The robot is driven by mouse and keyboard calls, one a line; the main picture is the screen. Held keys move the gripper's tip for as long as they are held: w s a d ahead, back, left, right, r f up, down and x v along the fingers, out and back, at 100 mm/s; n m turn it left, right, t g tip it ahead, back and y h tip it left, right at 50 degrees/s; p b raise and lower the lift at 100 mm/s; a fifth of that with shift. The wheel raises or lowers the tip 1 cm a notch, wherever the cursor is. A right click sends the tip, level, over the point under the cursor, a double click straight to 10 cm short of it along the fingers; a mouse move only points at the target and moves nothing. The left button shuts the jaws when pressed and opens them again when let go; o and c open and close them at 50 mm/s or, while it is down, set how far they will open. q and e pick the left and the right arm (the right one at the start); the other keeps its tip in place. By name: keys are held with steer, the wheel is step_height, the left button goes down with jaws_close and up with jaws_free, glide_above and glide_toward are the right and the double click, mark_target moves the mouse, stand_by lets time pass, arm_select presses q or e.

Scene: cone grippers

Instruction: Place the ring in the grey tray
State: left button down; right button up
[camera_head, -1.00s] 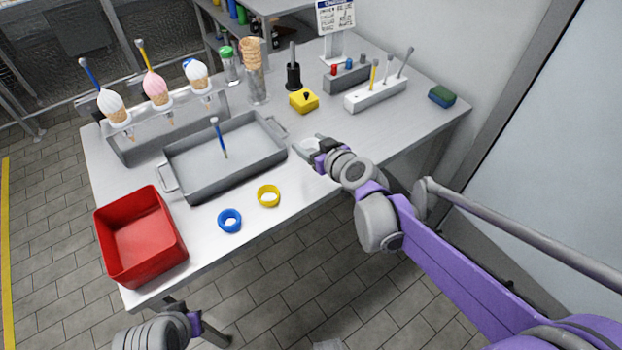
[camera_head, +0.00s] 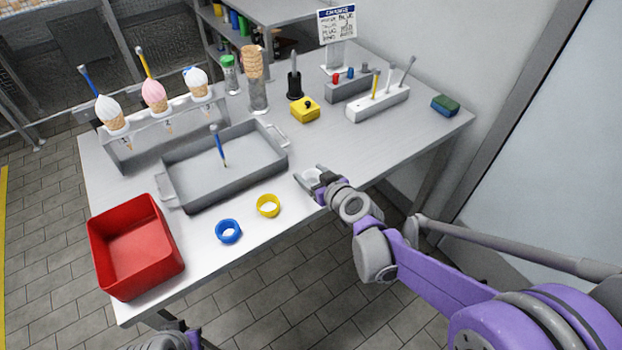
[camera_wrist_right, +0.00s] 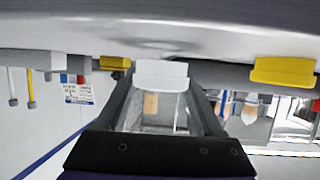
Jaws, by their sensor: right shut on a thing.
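My right gripper (camera_head: 314,180) is shut on a white ring (camera_head: 311,174), low over the table's front part, right of the yellow ring (camera_head: 268,206). In the right wrist view the white ring (camera_wrist_right: 161,74) sits between the two fingers. The grey tray (camera_head: 238,182), with a handle at each end, stands left of and behind the gripper. A blue ring (camera_head: 228,231) lies on the table left of the yellow one. Only my left wrist (camera_head: 176,338) shows at the bottom edge; its fingers cannot be made out.
A red bin (camera_head: 138,282) stands at the front left. A cone rack (camera_head: 150,150) stands behind the tray. A yellow block (camera_head: 304,110), a white holder (camera_head: 376,103) and a sponge (camera_head: 445,104) stand farther back. The table between tray and right gripper is clear.

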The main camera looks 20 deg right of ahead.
steer(key=shift+f, duration=0.6)
steer(key=shift+f, duration=0.2)
steer(key=o, duration=1.3)
